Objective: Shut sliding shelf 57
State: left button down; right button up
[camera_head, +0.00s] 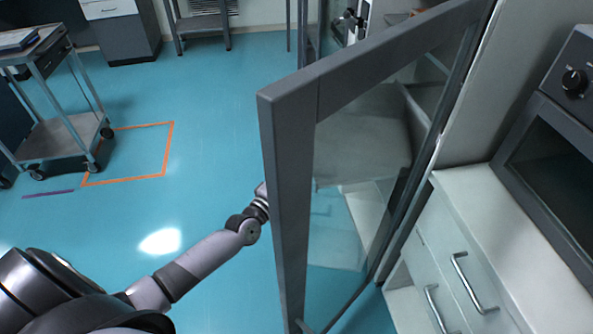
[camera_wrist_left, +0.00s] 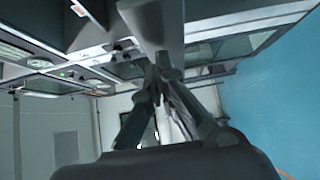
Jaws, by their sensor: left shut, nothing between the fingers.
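A tall glass door (camera_head: 291,200) with a grey frame stands open across the middle of the head view. Through its glass I see a pale flat surface (camera_head: 345,228), which may be the sliding shelf; no number is readable. My left arm reaches in from the lower left, and its wrist goes behind the door's near upright. The left gripper is hidden there in the head view. In the left wrist view the left gripper (camera_wrist_left: 160,72) is shut and empty, its fingers meeting just below a grey bar-like part (camera_wrist_left: 155,22). Contact cannot be told. My right gripper is not in view.
A white drawer unit (camera_head: 465,270) with metal handles stands at right, beside a dark-fronted oven (camera_head: 555,150). A wheeled cart (camera_head: 62,141) stands at the left, next to an orange floor outline (camera_head: 168,150). The blue floor between cart and door is clear.

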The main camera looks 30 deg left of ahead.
pick_arm(q)
jog(key=w+d, duration=0.3)
jog(key=d, duration=0.1)
jog(key=w+d+b, duration=0.1)
jog(key=w+d, duration=0.3)
jog(key=d, duration=0.1)
jog(key=w+d, duration=0.3)
jog(key=d, duration=0.2)
jog(key=shift+w+d, duration=0.1)
jog(key=shift+w, duration=0.25)
